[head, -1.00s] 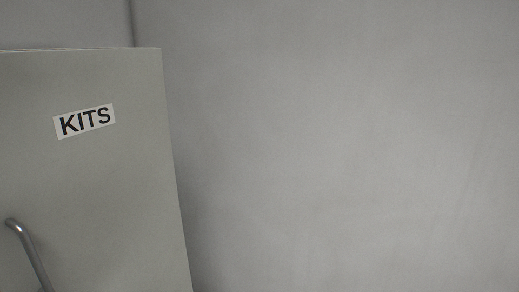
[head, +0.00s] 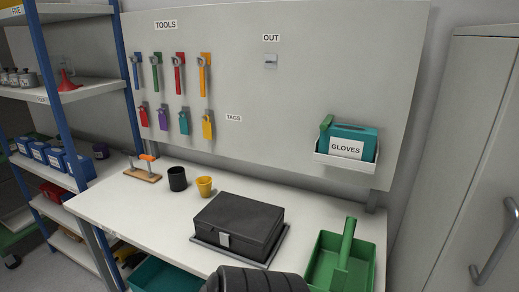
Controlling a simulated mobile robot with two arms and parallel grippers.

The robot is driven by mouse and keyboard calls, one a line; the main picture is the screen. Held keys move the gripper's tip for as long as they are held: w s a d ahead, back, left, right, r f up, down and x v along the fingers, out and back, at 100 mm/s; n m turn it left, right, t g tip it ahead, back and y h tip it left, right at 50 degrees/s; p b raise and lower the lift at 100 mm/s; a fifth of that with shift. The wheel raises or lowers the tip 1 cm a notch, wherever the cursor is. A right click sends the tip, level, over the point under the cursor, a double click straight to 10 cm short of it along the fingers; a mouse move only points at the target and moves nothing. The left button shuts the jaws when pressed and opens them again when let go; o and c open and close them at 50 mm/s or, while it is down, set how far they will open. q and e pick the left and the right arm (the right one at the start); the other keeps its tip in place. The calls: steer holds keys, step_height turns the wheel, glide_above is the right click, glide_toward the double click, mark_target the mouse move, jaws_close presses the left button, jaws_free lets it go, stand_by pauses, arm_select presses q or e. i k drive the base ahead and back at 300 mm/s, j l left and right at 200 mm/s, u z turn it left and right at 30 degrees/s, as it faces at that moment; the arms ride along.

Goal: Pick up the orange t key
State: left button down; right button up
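A small tool with an orange handle (head: 147,157), which looks like the orange T key, stands on a wooden block (head: 141,175) at the back left of the white workbench (head: 140,208). Its shaft is too small to make out clearly. Neither of my grippers is in view.
A black cup (head: 177,179) and a yellow cup (head: 204,187) stand right of the block. A black case (head: 237,225) lies mid-bench, with a green bin (head: 364,262) to its right. Wrenches and tags hang on the tool board (head: 290,95). A blue-post shelf (head: 58,95) stands left.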

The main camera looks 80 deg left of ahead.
mark_target(147, 158)
steer(key=u, duration=3.6)
